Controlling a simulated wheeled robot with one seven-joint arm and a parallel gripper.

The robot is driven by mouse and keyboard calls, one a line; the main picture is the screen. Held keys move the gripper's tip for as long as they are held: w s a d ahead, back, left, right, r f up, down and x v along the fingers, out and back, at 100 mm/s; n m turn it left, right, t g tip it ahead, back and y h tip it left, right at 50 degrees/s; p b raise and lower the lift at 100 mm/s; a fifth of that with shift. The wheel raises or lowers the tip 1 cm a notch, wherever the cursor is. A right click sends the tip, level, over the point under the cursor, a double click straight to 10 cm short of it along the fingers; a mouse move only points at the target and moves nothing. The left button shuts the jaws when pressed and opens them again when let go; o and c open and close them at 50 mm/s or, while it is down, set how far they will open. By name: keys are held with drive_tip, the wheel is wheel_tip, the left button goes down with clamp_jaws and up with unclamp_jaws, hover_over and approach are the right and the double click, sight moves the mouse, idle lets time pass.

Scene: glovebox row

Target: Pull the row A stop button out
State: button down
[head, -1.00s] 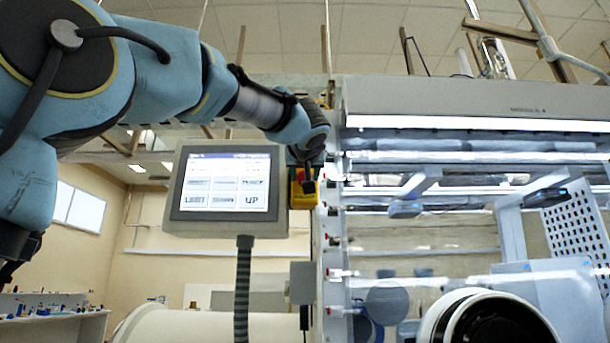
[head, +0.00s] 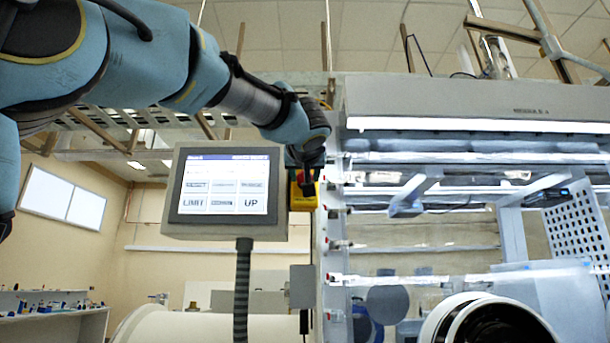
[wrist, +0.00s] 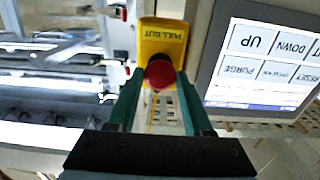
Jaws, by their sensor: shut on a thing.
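The stop button is a red mushroom head (wrist: 160,74) on a yellow box (wrist: 165,38) lettered "PULL OUT", upside down in the wrist view. My gripper (wrist: 160,80) has its two green fingers on either side of the red head and is shut on it. In the head view the yellow box (head: 302,200) sits on the post between the touch screen and the glovebox. I cannot tell how far out the head stands.
A touch screen (head: 224,186) on a ribbed stalk stands just left of the yellow box. The glovebox frame (head: 333,260), with several small red-tipped fittings, is close on the right. A round black-and-white port (head: 490,322) is at the lower right.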

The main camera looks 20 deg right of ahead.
drive_tip(key=c, duration=0.7)
unclamp_jaws()
drive_tip(key=shift+s+f, duration=0.1)
drive_tip(key=shift+c, duration=0.2)
drive_tip(key=shift+o, duration=0.7)
drive_tip(key=shift+s+a, duration=0.1)
drive_tip(key=shift+s, duration=0.05)
drive_tip(key=o, duration=0.3)
drive_tip(key=b+v, duration=0.2)
drive_tip(key=v, duration=0.8)
drive_tip(key=shift+s+a, duration=0.2)
drive_tip(key=shift+s, duration=0.1)
